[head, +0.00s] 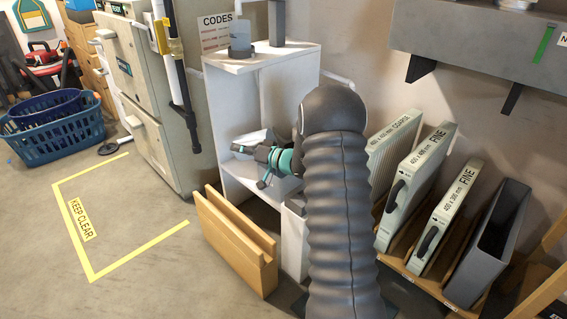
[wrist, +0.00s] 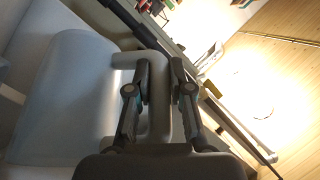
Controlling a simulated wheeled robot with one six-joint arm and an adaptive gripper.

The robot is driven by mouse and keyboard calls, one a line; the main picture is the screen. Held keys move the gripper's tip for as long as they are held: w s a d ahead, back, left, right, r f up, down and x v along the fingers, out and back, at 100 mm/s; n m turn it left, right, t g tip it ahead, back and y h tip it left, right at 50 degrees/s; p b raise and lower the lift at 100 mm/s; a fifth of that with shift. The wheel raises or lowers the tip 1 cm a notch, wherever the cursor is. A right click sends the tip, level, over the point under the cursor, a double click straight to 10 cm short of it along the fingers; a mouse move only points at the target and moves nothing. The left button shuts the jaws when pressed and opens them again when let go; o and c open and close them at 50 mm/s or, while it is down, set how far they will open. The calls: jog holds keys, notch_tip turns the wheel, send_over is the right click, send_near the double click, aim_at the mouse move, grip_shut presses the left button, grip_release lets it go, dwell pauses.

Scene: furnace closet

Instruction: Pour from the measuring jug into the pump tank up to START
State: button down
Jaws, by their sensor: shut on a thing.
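The measuring jug (head: 249,142) is pale and mostly hidden behind my gripper (head: 266,156) in the head view, in front of the white shelf unit. In the wrist view the jug's smooth pale body (wrist: 68,95) fills the left side. Its looped handle runs between the two fingers of my gripper (wrist: 158,78), which is shut on it. The jug appears tilted in the wrist view, but that camera is rolled too. Its mouth and liquid level are hidden. I cannot identify the pump tank or a START mark for certain; a pale box (head: 295,237) stands low behind my arm.
A white shelf unit (head: 236,110) carries a grey cylindrical container (head: 240,42) on top. Filters (head: 412,190) stand in a rack at right. The floor inside the yellow KEEP CLEAR marking (head: 120,222) is free.

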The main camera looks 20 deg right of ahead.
jog(key=shift+d, duration=0.1)
jog(key=shift+s+d+r+t+y+b, duration=0.35)
jog(key=shift+y+b, duration=0.15)
jog(key=shift+b, duration=0.65)
dwell(0.3)
jog(key=shift+w+a+r+p, duration=0.1)
jog(key=shift+r+p, duration=0.05)
jog(key=shift+p, duration=0.35)
jog(key=shift+w+a+h+p, duration=0.25)
jog(key=shift+a+h+p, duration=0.1)
jog(key=shift+p, duration=0.75)
jog(key=shift+w+a+f+g+b, duration=0.15)
jog(key=shift+f+g+b, duration=0.3)
jog(key=shift+g+b, duration=0.15)
jog(key=shift+w+a+f+n+g+h+b, duration=0.1)
jog(key=shift+w+a+n+g+h+b, duration=0.15)
jog(key=shift+g+h, duration=0.25)
jog(key=shift+w+a+n+g+h+b, duration=0.15)
jog(key=shift+a+g+h, duration=0.2)
jog(key=shift+h, duration=0.2)
